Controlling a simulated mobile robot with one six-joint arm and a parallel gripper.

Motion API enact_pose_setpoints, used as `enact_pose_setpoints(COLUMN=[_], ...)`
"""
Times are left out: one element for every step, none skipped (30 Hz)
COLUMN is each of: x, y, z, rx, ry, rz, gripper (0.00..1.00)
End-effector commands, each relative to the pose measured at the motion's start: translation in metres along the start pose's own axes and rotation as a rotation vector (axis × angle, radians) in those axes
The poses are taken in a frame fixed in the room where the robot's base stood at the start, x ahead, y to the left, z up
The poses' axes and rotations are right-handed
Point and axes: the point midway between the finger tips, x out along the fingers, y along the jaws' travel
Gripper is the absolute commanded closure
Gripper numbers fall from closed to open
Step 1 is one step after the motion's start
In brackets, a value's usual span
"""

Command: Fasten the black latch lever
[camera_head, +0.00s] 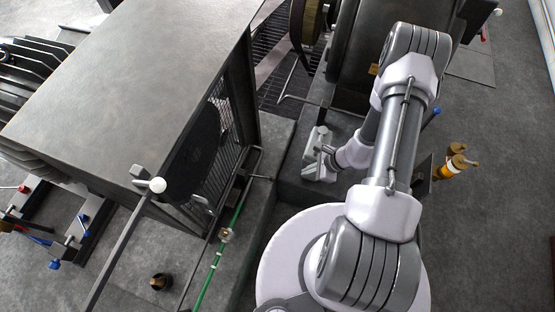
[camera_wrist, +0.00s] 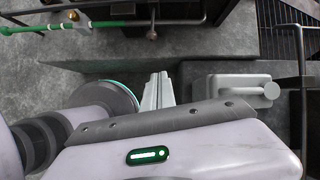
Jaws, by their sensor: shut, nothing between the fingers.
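My gripper (camera_head: 319,160) is low beside the raised slab, left of my forearm in the head view; it is small there. In the wrist view its pale fingers (camera_wrist: 157,92) are shut together with nothing between them. A pale grey box with a rounded knob (camera_wrist: 236,90) is right of the fingers, apart from them in the picture. I cannot pick out the black latch lever for certain. A dark rod with a small ball end (camera_wrist: 152,32) shows beyond the fingers. My wrist housing hides the lower part of the wrist view.
A large dark metal housing (camera_head: 130,75) with a mesh side fills the left. A green rod (camera_head: 222,245) runs along its foot. A long dark bar with a white knob (camera_head: 157,185) stands at its near corner. Yellow-topped fittings (camera_head: 455,162) stand right of my arm. Grey floor is clear farther right.

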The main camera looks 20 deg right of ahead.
Motion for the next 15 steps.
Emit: enact_pose_setpoints(x=[0.005, 0.007, 0.009, 0.01, 0.01, 0.01, 0.01, 0.01, 0.01, 0.01, 0.01, 0.011, 0.013, 0.016, 0.021], y=[0.007, 0.009, 0.011, 0.011, 0.012, 0.011, 0.011, 0.011, 0.011, 0.011, 0.011, 0.011, 0.011, 0.011, 0.012], z=[-0.006, -0.009, -0.011, -0.011, -0.012, -0.011, -0.011, -0.011, -0.011, -0.011, -0.011, -0.011, -0.011, -0.011, -0.011], rx=[0.026, 0.035, 0.042, 0.045, 0.045, 0.045, 0.044, 0.044, 0.044, 0.044, 0.044, 0.043, 0.043, 0.043, 0.042], ry=[0.005, 0.007, 0.009, 0.01, 0.01, 0.01, 0.01, 0.009, 0.009, 0.009, 0.009, 0.009, 0.009, 0.008, 0.008], rz=[0.006, 0.007, 0.008, 0.008, 0.008, 0.008, 0.008, 0.008, 0.008, 0.008, 0.008, 0.008, 0.009, 0.009, 0.01], gripper=[1.0, 1.0, 1.0, 1.0, 1.0, 1.0, 1.0, 1.0, 1.0, 1.0, 1.0, 1.0, 1.0, 1.0, 1.0])
